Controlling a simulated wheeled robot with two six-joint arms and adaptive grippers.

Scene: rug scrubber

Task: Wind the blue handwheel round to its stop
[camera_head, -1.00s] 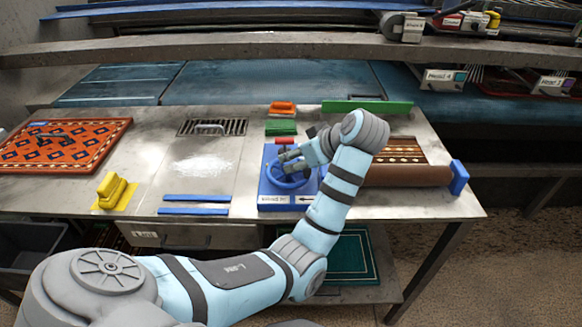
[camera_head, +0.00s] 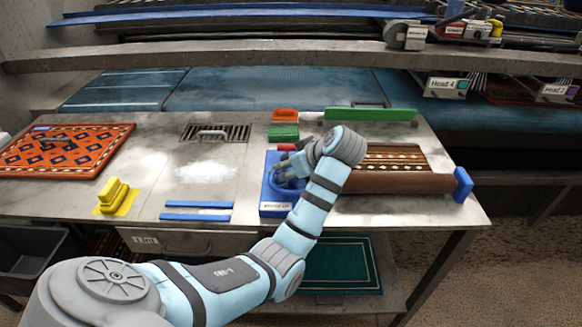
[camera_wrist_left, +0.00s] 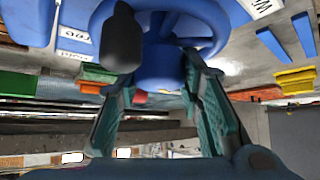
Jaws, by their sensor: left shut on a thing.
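The blue handwheel (camera_head: 280,183) sits on a blue base (camera_head: 271,208) with a white label, near the middle of the bench. My left gripper (camera_head: 291,165) is at the wheel and covers much of it in the head view. In the left wrist view, the two green-padded fingers (camera_wrist_left: 160,82) are on the blue handwheel (camera_wrist_left: 208,22), shut on part of it. The exact contact is hard to make out. A dark knob (camera_wrist_left: 122,40) stands by the left-hand fingertip. My right gripper is not in view.
A brown roll (camera_head: 400,183) with a blue end lies right of the wheel. Orange (camera_head: 285,114) and green (camera_head: 283,133) blocks stand behind it. Blue strips (camera_head: 196,217), a yellow brush (camera_head: 117,195) and a patterned rug (camera_head: 65,150) lie left.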

